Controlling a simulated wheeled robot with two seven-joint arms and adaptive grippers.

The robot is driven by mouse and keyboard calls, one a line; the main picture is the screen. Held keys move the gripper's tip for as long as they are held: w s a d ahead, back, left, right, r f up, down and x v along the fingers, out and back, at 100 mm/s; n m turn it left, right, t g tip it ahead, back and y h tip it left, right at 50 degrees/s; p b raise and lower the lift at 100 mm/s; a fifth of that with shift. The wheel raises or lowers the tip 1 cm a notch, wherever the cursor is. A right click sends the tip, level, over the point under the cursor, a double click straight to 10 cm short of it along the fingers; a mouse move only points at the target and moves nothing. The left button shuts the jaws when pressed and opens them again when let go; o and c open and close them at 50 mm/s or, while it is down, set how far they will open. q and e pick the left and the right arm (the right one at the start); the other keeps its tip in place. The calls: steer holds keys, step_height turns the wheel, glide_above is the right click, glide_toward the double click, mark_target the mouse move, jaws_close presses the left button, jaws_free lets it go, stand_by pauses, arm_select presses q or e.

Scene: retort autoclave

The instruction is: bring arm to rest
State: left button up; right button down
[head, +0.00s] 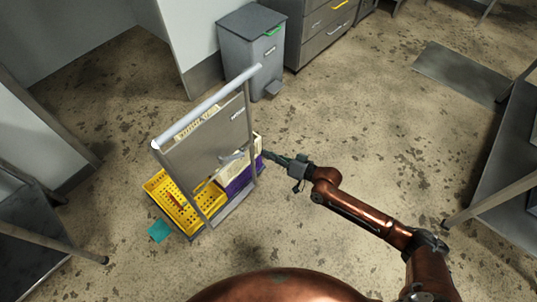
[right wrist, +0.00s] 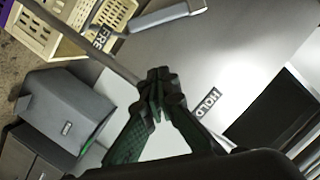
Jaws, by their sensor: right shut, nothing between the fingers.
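My right arm, copper coloured, reaches in from the lower right of the head view. Its gripper (head: 272,157) is at the right side of a grey trolley (head: 203,108), close to its upright post. In the right wrist view the dark green fingers (right wrist: 160,78) meet at the tips, shut and empty, in front of a grey panel (right wrist: 240,45) with a HOLD label. I cannot tell whether the fingertips touch the trolley. My left gripper is not in view.
The trolley carries a yellow basket (head: 158,184), a purple crate (head: 238,182) and a cream basket (head: 254,144). A teal piece (head: 159,231) lies on the floor. A grey bin (head: 250,55) stands behind. Metal tables flank both sides. Floor right of my arm is clear.

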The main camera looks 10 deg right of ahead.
steer(key=shift+s+d, duration=0.1)
stand_by(0.5)
